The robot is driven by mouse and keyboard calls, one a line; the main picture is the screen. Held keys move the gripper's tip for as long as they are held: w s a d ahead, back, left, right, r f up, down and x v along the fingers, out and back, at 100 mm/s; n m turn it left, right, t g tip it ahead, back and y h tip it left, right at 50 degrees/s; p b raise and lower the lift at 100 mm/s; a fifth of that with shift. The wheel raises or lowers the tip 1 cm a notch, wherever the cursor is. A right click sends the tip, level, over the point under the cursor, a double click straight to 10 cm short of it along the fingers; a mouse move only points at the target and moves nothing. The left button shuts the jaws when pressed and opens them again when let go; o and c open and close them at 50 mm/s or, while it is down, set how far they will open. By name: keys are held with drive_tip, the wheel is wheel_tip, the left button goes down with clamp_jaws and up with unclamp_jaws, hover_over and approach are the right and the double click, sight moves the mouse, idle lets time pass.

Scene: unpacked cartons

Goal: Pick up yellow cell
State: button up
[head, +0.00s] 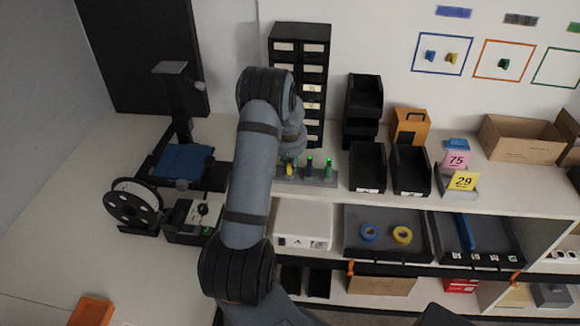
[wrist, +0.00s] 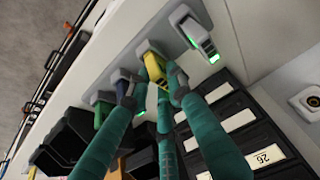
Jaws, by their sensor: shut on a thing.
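The yellow cell (wrist: 154,66) sits in a slot of the grey charging rack (wrist: 124,58) in the wrist view. My gripper (wrist: 153,88) has its teal fingers around the yellow cell and is shut on it. The cell still appears seated in its slot. In the head view the yellow cell (head: 291,169) shows at the left of the rack (head: 318,181), just beside my arm, which hides most of my gripper.
A blue cell (head: 309,164) and a green cell (head: 328,168) stand in the rack beside the yellow one. Black drawers (head: 315,80) stand behind; black bins (head: 367,166) are to the right.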

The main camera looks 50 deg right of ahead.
clamp_jaws()
drive_tip(key=shift+d+r, duration=0.1)
drive_tip(key=shift+r, duration=0.45)
wheel_tip(320, 180, up, 2)
drive_tip(key=shift+r+b, duration=0.25)
drive_tip(key=shift+b, duration=0.55)
drive_tip(key=s+d+r, duration=0.4)
drive_tip(key=d+r, duration=0.3)
drive_tip(key=d, duration=0.3)
drive_tip(key=shift+s+d+r+b, duration=0.25)
drive_tip(key=shift+d+b, duration=0.05)
drive_tip(key=shift+b, duration=0.1)
